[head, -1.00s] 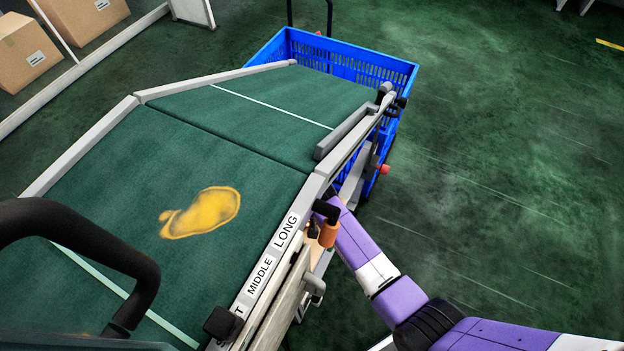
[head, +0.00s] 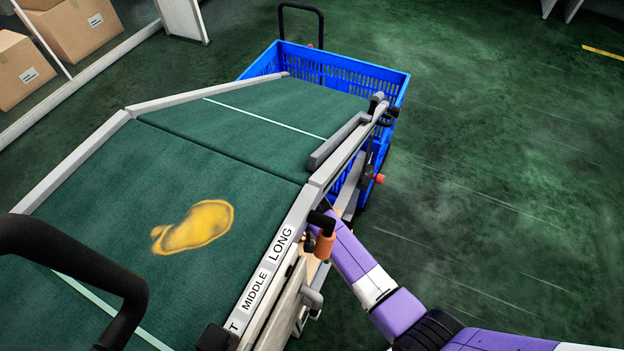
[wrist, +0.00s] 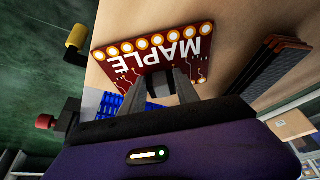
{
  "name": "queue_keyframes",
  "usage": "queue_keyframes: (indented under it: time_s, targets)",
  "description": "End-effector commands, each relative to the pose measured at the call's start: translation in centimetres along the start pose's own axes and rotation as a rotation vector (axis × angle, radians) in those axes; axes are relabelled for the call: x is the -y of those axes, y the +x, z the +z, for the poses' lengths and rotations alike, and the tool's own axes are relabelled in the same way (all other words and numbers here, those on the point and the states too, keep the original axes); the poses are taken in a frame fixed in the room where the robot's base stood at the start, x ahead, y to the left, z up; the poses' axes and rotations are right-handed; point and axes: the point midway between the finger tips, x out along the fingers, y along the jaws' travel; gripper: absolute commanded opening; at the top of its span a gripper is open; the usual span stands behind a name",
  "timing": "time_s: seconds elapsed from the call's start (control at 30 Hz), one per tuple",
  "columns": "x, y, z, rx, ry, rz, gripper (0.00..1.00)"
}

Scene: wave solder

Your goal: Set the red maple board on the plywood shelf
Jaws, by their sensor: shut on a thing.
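The red maple board (wrist: 122,66) shows in the wrist view, with white MAPLE lettering upside down in the picture and a row of gold-ringed holes along one edge. My gripper (wrist: 180,84) is shut on the board's edge. The tan plywood shelf (wrist: 232,30) fills the picture behind the board. I cannot tell whether the board touches it. In the head view my purple arm reaches in beside and under the conveyor's edge, and my gripper and the board are hidden there.
A dark ridged object (wrist: 268,75) stands on the plywood, right of the board in the wrist view. The green conveyor (head: 130,200) with its grey side rail lies above my forearm. A blue crate (head: 340,70) stands at its far end. Green floor at right is clear.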

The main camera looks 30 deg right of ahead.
Motion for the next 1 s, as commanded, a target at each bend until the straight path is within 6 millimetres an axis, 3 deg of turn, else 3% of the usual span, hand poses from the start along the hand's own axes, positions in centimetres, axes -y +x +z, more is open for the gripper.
queue_keyframes:
  time_s: [0.27,0.3,0.4,0.87,1.0]
  targets:
    - [0.0,0.9,0.3,0.000,0.000,0.000,0.00]
    - [0.0,0.8,0.3,0.000,0.000,0.000,0.41]
    - [0.0,0.8,0.3,0.000,0.000,0.000,0.61]
    - [0.0,0.8,0.4,0.000,0.000,0.000,0.63]
    - [0.0,-0.1,0.3,0.000,0.000,0.000,0.63]
